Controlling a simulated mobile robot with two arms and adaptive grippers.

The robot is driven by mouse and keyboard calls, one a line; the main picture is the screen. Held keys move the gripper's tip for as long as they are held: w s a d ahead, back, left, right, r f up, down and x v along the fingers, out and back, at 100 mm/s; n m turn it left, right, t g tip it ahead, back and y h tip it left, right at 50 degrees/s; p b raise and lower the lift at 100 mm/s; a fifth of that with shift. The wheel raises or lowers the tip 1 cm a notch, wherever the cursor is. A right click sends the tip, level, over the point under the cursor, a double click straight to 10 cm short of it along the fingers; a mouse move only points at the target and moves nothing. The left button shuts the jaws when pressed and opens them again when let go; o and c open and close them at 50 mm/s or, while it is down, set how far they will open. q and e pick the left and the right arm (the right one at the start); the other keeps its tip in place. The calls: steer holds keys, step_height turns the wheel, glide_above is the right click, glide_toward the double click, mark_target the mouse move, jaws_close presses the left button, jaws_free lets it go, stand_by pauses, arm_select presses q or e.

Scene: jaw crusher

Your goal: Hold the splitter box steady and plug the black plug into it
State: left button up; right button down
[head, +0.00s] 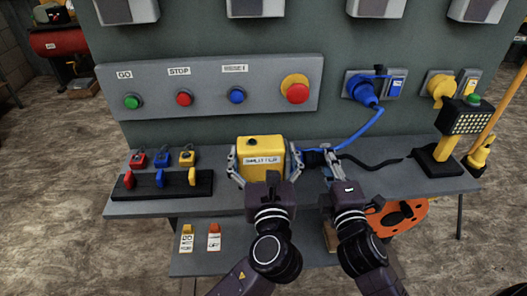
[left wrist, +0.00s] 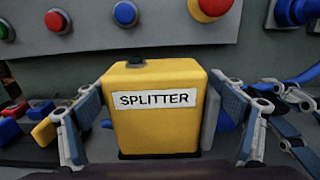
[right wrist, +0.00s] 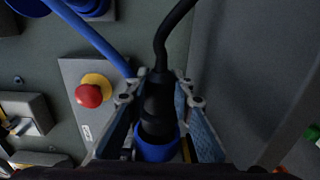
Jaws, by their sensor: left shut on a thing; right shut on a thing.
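The yellow splitter box (head: 252,145) stands upright on the grey bench, its "SPLITTER" label facing the left wrist camera (left wrist: 155,125). My left gripper (head: 262,168) is shut on the box, one finger on each side of it. My right gripper (head: 325,160) is just right of the box, shut on the black plug (right wrist: 158,100). The plug's black cable leaves at the top of the right wrist view. A blue ring (right wrist: 157,150) surrounds the plug's far end there; I cannot tell whether it belongs to the plug or a socket, nor whether the plug is inserted.
A blue cable (head: 366,128) runs from the blue wall plug (head: 362,90) down toward the box. Behind is a button panel (head: 210,80). The black cable (head: 385,164) lies across the bench's right part.

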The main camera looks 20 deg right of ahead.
steer(key=shift+w+a, duration=0.25)
steer(key=shift+a, duration=0.8)
steer(key=c, duration=1.6)
jaws_free()
steer(key=shift+d, duration=0.1)
steer(key=shift+s+d, duration=0.35)
steer(key=shift+d, duration=1.1)
steer(key=shift+s+d, duration=0.35)
steer(key=shift+d, duration=1.05)
steer(key=shift+s+d, duration=0.35)
steer(key=shift+d, duration=1.1)
arm_select(q)
steer(key=o, duration=1.5)
steer(key=shift+o, duration=0.2)
